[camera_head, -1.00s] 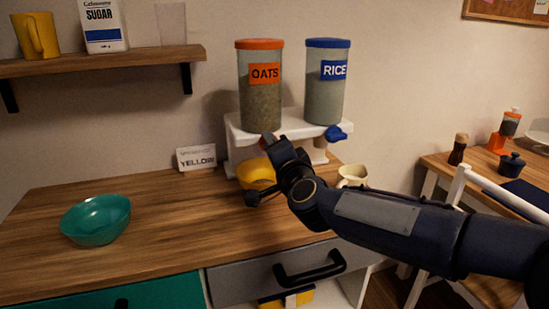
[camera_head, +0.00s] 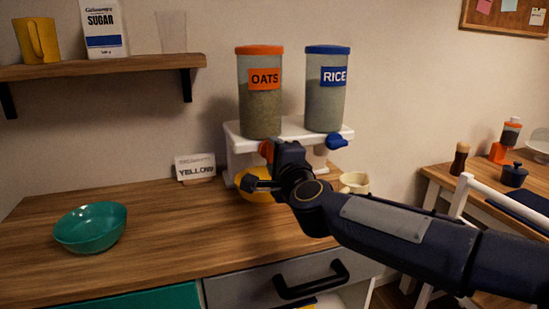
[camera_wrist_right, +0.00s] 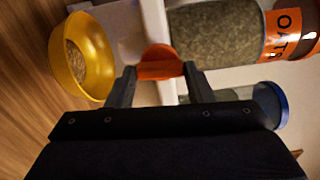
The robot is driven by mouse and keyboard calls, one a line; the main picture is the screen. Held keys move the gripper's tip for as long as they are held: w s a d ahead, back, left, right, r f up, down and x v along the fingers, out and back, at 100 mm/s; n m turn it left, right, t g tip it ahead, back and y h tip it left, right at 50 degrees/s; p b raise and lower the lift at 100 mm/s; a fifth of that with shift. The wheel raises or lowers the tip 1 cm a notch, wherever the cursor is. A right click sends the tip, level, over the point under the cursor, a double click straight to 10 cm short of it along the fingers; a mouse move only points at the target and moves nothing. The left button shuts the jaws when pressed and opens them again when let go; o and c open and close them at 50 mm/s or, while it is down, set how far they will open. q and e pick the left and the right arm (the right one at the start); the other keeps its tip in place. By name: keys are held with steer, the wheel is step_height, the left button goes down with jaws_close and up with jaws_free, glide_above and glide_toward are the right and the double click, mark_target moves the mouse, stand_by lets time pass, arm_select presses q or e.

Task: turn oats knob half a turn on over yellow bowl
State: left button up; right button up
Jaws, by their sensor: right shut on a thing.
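The oats dispenser (camera_head: 260,110) is a clear cylinder with an orange lid and OATS label, part full of grain. Its orange knob (camera_head: 266,150) faces me below it. My right gripper (camera_wrist_right: 160,82) is shut on that knob (camera_wrist_right: 160,62), one finger on each side in the wrist view. In the head view the gripper (camera_head: 266,166) hides part of the knob and the bowl. The yellow bowl (camera_head: 252,188) stands under the oats dispenser. In the wrist view the yellow bowl (camera_wrist_right: 95,45) holds some oats (camera_wrist_right: 75,60). My left gripper is out of view.
The rice dispenser (camera_head: 325,105) with its blue knob (camera_head: 336,141) stands to the right on the white stand (camera_head: 238,142). A cream jug (camera_head: 354,183) is beside the stand. A YELLOW sign (camera_head: 195,168) and a teal bowl (camera_head: 91,228) are left. The counter between is clear.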

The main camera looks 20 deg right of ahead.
steer(key=o, duration=1)
steer(key=shift+s, duration=0.1)
steer(key=s+p, duration=0.1)
steer(key=s, duration=0.6)
steer(key=shift+s+d, duration=0.15)
steer(key=shift+s, duration=0.15)
